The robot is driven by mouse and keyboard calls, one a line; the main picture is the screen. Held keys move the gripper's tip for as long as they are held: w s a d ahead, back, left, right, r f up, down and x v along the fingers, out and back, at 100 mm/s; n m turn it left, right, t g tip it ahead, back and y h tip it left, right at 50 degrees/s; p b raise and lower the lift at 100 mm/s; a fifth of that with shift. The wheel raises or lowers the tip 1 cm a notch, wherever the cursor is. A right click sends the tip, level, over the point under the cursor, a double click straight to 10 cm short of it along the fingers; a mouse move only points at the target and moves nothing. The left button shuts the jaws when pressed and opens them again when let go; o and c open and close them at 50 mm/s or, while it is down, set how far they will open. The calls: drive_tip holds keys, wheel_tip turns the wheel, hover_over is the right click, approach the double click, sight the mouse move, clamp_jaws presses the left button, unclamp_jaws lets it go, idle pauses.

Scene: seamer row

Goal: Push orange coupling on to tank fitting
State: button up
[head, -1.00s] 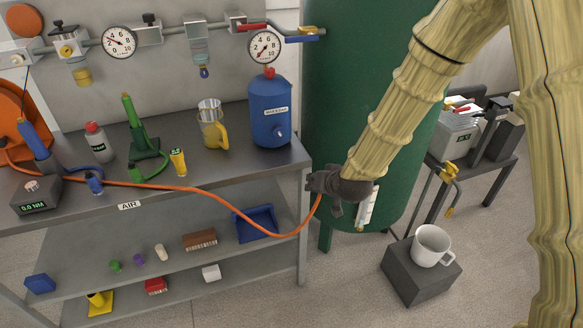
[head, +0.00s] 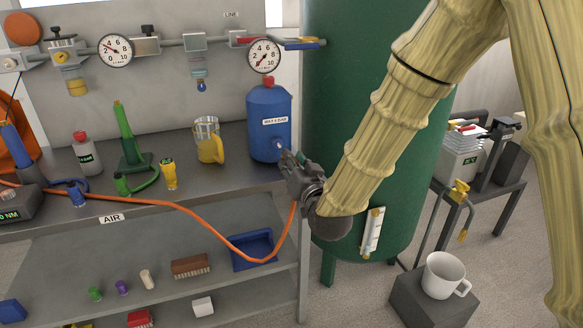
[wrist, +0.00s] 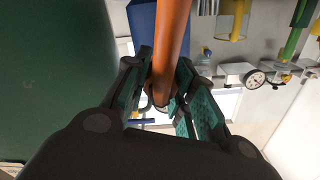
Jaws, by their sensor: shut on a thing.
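My gripper (head: 291,163) is shut on the orange coupling (wrist: 165,78), which sits between its green finger pads in the wrist view. In the head view the fingers hide the coupling. The orange hose (head: 225,238) hangs from the gripper in a sag and runs left over the bench. The fingertips are beside the lower right of the blue tank (head: 268,110), close to the small fitting (head: 279,143) on its front. I cannot tell whether coupling and fitting touch. The green tank (head: 340,80) stands behind my gripper.
The grey bench (head: 225,178) holds a clear jug with a yellow handle (head: 208,140), a yellow torch-like item (head: 169,174) and a green stand (head: 130,140). A blue bin (head: 253,248) is on the shelf below. A white mug (head: 441,274) stands on a dark block at right.

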sight(281, 146)
drive_tip(key=shift+w, duration=0.15)
drive_tip(key=shift+x, duration=2.75)
drive_tip(key=shift+w+a, duration=0.2)
drive_tip(key=shift+w, duration=0.2)
idle(0.8)
drive_tip(key=o, duration=1)
drive_tip(key=v, duration=1.2)
